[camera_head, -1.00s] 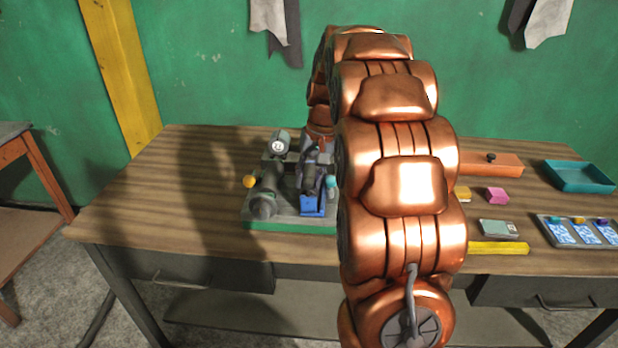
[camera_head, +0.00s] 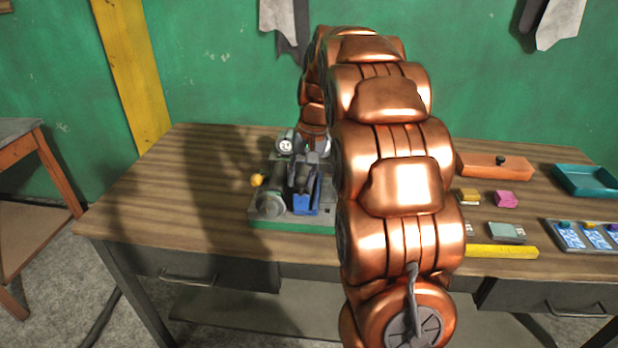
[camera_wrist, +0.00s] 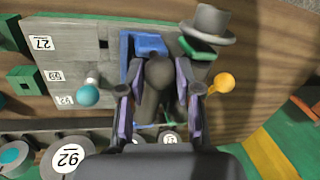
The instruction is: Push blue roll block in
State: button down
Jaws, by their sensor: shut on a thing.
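The blue roll block (camera_head: 305,200) sits on a grey bench fixture with a green base (camera_head: 290,224). It also shows in the wrist view (camera_wrist: 150,46), with a dark grey rounded part in front of it. My gripper (camera_head: 304,178) is over the block from above. In the wrist view my gripper (camera_wrist: 160,92) has its fingers on both sides of that dark grey part, shut on it. A grey roll (camera_head: 270,206) lies just left of the block; its flanged end shows in the wrist view (camera_wrist: 208,24). My arm hides the fixture's right side.
A yellow ball knob (camera_wrist: 224,82) and a teal ball knob (camera_wrist: 87,95) stand on either side of my fingers. Numbered plates lie on the fixture. An orange box (camera_head: 495,167), a teal tray (camera_head: 585,182) and a yellow bar (camera_head: 502,252) lie right. The table's left is clear.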

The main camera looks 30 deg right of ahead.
jog(key=c, duration=0.8)
grip_release()
jog(key=shift+r, duration=0.15)
jog(key=shift+v, duration=5.9)
jog(key=shift+a, duration=0.1)
